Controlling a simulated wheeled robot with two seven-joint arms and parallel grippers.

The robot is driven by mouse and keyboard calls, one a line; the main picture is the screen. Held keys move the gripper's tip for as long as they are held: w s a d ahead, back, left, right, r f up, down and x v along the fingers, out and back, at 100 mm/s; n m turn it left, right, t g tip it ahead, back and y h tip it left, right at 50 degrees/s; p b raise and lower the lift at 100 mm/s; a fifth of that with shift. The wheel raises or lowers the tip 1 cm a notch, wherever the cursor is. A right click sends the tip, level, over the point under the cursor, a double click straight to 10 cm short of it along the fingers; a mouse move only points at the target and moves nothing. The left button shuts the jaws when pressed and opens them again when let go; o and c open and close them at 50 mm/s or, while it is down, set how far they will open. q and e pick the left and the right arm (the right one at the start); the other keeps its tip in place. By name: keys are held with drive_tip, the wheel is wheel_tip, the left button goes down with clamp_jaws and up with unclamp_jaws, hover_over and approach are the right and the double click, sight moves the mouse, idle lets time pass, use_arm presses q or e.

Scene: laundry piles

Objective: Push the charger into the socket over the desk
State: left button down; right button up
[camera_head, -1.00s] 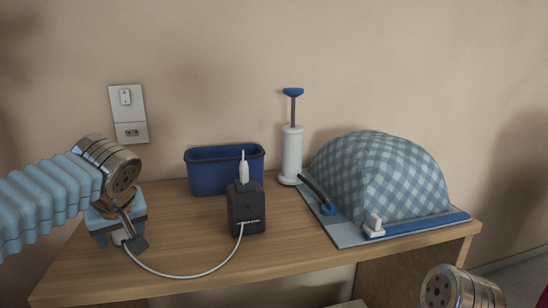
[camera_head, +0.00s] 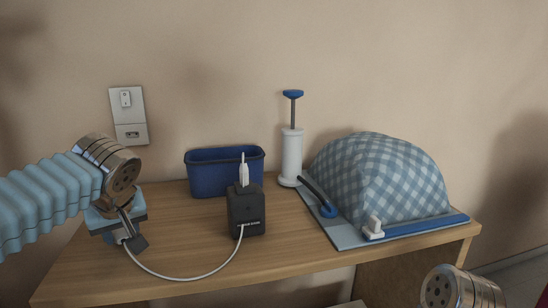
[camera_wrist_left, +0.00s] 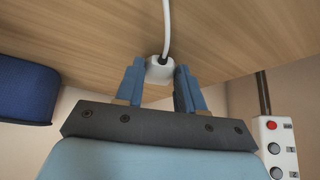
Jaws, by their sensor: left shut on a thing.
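My left gripper (camera_head: 122,240) is over the left part of the desk (camera_head: 190,240), below and in front of the wall plate. In the left wrist view its blue fingers (camera_wrist_left: 160,80) are shut on a white charger plug (camera_wrist_left: 159,70) with a white cable. In the head view the plug is mostly hidden by the gripper. The cable (camera_head: 185,277) loops along the desk front to a black power bank (camera_head: 246,212). The socket (camera_head: 132,134) is the lower part of the wall plate, under a switch (camera_head: 125,97), and nothing is in it. My right gripper is out of view.
A blue bin (camera_head: 222,178) stands at the wall, behind the power bank. A white pump (camera_head: 291,155) with a blue handle stands right of it. A checked cloth dome (camera_head: 380,180) on a blue board fills the right side. The wall around the socket is clear.

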sight(123, 238)
use_arm(q)
drive_tip(key=shift+r+p, duration=2.3)
drive_tip(key=shift+r, duration=0.95)
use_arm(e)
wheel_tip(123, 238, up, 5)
